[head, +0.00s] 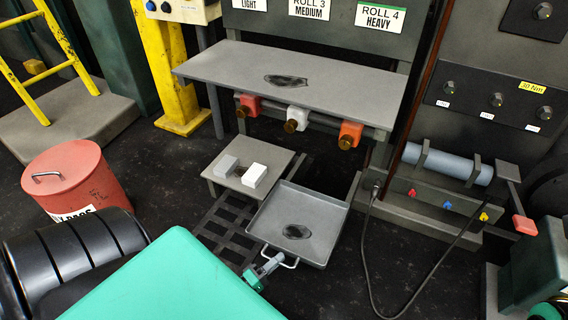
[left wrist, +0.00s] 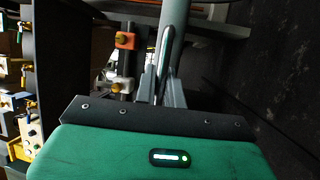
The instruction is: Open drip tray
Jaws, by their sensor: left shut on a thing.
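The drip tray (head: 318,213) is a shallow grey square pan with a dark stain on its floor. It sits low in front of the machine, with its far part near the dark space below the grey shelf. A light bar handle (head: 291,264) is on its near edge. My left gripper (head: 272,264) is at this handle and shut on it. In the left wrist view the gripper fingers (left wrist: 163,88) stand around a grey bar, and the tray's pan is not clear there. My right gripper is not visible.
A grey shelf (head: 225,62) overhangs the back, with orange and white valves (head: 296,119) below it. A low stand with white blocks (head: 278,157) is left of the tray. A red bin (head: 75,180) stands left. A black cable (head: 367,245) lies right.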

